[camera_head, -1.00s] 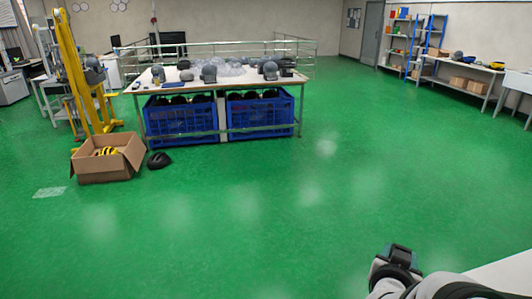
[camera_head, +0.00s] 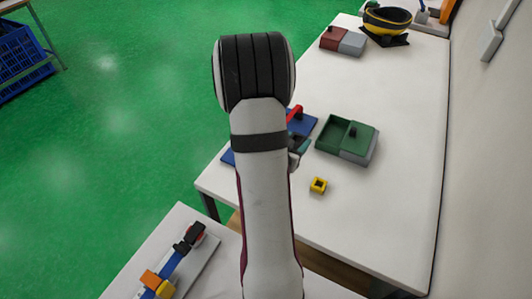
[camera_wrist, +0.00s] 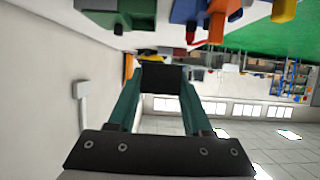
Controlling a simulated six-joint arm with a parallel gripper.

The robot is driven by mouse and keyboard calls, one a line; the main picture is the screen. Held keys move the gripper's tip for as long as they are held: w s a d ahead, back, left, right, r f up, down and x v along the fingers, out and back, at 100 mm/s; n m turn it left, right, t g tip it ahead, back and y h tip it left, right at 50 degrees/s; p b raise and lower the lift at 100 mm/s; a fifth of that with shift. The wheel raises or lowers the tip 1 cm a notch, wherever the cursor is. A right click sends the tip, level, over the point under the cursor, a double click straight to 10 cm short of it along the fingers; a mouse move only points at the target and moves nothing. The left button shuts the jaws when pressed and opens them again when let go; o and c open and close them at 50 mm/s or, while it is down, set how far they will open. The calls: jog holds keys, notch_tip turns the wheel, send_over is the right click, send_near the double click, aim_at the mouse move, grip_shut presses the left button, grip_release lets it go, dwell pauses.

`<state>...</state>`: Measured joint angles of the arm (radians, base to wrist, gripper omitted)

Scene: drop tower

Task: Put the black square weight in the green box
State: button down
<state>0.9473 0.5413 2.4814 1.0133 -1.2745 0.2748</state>
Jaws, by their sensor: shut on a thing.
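In the wrist view, my gripper (camera_wrist: 160,88) is shut on the black square weight (camera_wrist: 160,77), held between the two teal fingertips. In the head view my arm hides the weight and most of the gripper; only a small teal and grey part shows beside the arm. The green box (camera_head: 360,142) stands on the white table, right of my arm, with a small dark knob and a grey side. I cannot tell whether anything lies inside it. A green shape, probably this box, shows at the top left of the wrist view (camera_wrist: 98,5).
A blue box (camera_head: 303,123) with a red handle (camera_head: 294,112) is partly behind my arm. A yellow block (camera_head: 318,186) lies in front of the green box. A red and grey box (camera_head: 336,38) stands farther back. A wall borders the table's right. Bare table lies right of the yellow block.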

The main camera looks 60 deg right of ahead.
jog(key=w+f, duration=0.1)
jog(key=w, duration=0.1)
jog(key=w+f, duration=0.2)
jog(key=w, duration=0.1)
jog(key=w+f, duration=0.2)
jog(key=w, duration=0.1)
jog(key=shift+w+d+f, duration=0.1)
jog(key=shift+w, duration=0.15)
notch_tip(320, 180, down, 3)
jog(key=shift+w, duration=0.15)
jog(key=shift+f, duration=0.35)
